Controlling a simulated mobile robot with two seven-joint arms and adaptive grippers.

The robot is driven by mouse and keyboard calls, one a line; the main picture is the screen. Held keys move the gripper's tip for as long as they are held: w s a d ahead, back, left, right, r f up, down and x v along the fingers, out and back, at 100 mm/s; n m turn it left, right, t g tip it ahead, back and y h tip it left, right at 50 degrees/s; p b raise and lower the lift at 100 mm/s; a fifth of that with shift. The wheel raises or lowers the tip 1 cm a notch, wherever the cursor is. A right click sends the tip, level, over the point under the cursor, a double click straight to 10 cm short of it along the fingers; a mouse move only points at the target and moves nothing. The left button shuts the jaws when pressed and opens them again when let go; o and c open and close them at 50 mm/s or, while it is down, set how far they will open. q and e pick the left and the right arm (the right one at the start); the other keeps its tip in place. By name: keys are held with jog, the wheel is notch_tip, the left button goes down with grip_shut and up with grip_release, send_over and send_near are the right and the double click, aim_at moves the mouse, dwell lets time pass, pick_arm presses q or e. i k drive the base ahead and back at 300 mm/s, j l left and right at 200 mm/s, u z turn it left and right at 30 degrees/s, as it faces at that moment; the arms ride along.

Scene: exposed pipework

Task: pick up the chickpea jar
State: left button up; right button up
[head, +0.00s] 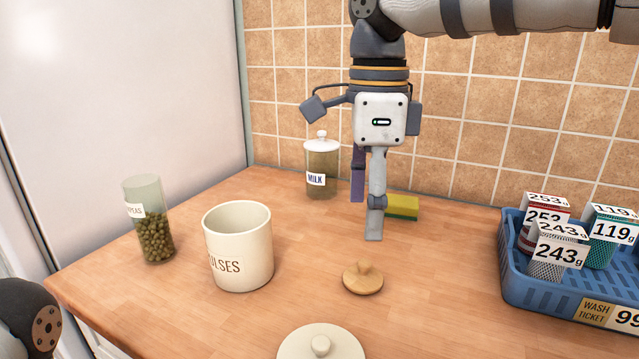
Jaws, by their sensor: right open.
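The chickpea jar (149,220) is a clear glass cylinder standing upright on the left of the wooden counter, partly filled with green-brown chickpeas. It has no lid on, and its white label is turned left so that only the end of the word shows. My right gripper (366,218) hangs fingers-down above the middle of the counter, well to the right of the jar. It is open, with nothing between its fingers. Part of my left arm shows at the lower left edge; its gripper is out of view.
A cream PULSES canister (238,250) stands open between jar and gripper. A wooden lid (362,280) and cream lid (320,346) lie in front. Behind are a MILK jar (322,172) and sponge (403,207). A blue basket (560,288) holds labelled containers at right.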

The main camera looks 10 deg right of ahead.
aim_at(144, 196)
jog(key=k+j, duration=0.2)
jog(key=k, duration=0.25)
jog(key=k+j, duration=0.2)
jog(key=k, duration=0.25)
jog(key=k+j, duration=0.15)
jog(key=k, duration=0.3)
